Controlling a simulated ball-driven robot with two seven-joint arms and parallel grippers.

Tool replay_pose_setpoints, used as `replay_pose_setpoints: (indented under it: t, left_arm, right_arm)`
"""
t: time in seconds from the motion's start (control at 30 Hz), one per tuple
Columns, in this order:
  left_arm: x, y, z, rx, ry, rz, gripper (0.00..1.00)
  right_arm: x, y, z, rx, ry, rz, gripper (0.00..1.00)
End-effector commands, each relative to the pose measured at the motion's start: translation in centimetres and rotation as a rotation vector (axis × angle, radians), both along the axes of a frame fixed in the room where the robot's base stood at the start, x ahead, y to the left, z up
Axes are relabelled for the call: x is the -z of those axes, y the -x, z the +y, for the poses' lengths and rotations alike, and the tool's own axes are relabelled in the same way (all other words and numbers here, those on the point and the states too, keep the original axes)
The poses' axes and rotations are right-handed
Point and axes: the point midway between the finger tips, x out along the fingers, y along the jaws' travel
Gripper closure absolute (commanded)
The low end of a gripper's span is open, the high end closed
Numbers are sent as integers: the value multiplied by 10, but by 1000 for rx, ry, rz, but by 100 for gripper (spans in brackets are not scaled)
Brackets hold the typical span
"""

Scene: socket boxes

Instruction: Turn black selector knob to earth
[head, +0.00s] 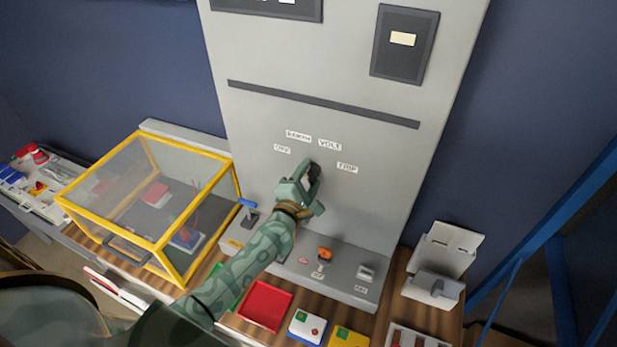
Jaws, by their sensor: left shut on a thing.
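The black selector knob (314,172) is on the front of the tall grey panel (370,215), below small white labels. The labels around it appear to read OFF, EARTH (298,135), VOLT (330,144) and TRIP (347,168). My left gripper (308,180) reaches up from the lower left and is shut on the knob. The gripper hides much of the knob, so I cannot tell which label it points to. My right gripper is not in view.
A yellow-framed clear box (150,243) stands left of the panel. A blue-handled switch (248,210), an orange knob (325,253) and a grey switch (366,272) sit on the panel's lower ledge. A red tray (264,306) lies in front. A grey socket box (440,260) stands at right.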

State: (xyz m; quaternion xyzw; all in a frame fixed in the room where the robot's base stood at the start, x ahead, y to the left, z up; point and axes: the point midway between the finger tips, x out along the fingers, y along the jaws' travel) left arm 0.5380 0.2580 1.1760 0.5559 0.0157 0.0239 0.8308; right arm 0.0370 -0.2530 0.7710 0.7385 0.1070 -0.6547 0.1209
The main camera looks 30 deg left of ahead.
Motion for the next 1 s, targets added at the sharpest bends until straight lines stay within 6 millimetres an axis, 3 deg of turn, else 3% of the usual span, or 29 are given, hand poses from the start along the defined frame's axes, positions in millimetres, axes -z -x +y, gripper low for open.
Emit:
replay_pose_setpoints:
  t: [0.27,0.3,0.33,0.37,0.73,0.87,1.0]
  left_arm:
    - [1,0,0,1,0,2,68]
    - [1,0,0,1,0,2,34]
    - [1,0,0,1,0,2,26]
    - [1,0,0,1,0,2,24]
    - [1,8,-1,0,2,3,24]
    - [1,32,-2,-1,2,3,24]
    - [3,71,-4,0,2,5,24]
  right_arm:
    - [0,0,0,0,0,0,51]
    - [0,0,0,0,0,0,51]
    - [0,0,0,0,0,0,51]
    - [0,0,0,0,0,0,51]
    - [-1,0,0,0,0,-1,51]
    - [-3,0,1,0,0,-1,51]
    - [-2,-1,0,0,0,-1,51]
